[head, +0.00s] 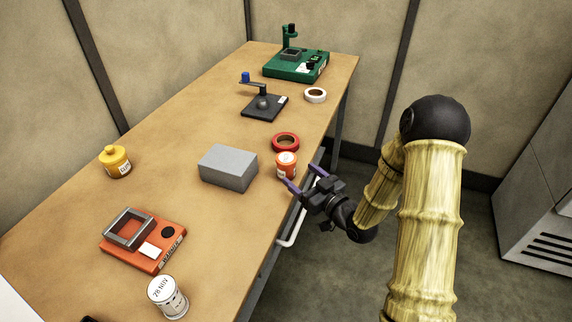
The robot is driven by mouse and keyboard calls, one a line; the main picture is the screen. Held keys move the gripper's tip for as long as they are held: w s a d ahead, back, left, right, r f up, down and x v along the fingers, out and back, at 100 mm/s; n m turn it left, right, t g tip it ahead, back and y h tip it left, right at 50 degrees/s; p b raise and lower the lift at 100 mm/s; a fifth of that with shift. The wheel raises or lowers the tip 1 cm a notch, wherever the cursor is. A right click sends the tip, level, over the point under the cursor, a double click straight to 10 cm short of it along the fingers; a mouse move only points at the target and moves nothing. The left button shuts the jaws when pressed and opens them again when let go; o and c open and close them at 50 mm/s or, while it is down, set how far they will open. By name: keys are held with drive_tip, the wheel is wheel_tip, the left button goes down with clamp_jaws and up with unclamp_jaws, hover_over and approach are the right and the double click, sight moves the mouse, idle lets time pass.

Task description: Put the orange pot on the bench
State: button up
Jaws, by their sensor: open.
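The orange pot (286,166) is a small upright tub with a white label and a pale, printed lid. It appears to stand on the wooden bench (190,120), close to its right edge. My gripper (303,177) is open, with purple fingertips pointing up and left towards the bench edge. Its fingertips are just to the lower right of the pot, and nothing shows between them. I cannot tell whether the near fingertip touches the pot.
A red ring (285,142) lies just behind the pot and a grey block (228,167) to its left. A yellow pot (115,161), an orange device (143,240) and a white pot (167,297) stand further left and nearer. A pale handle (294,229) juts below the bench edge.

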sight(292, 168)
drive_tip(key=shift+x, duration=2)
drive_tip(key=shift+p+x, duration=0.75)
drive_tip(key=shift+x, duration=1.85)
drive_tip(key=shift+f, duration=0.1)
drive_tip(key=c, duration=1.2)
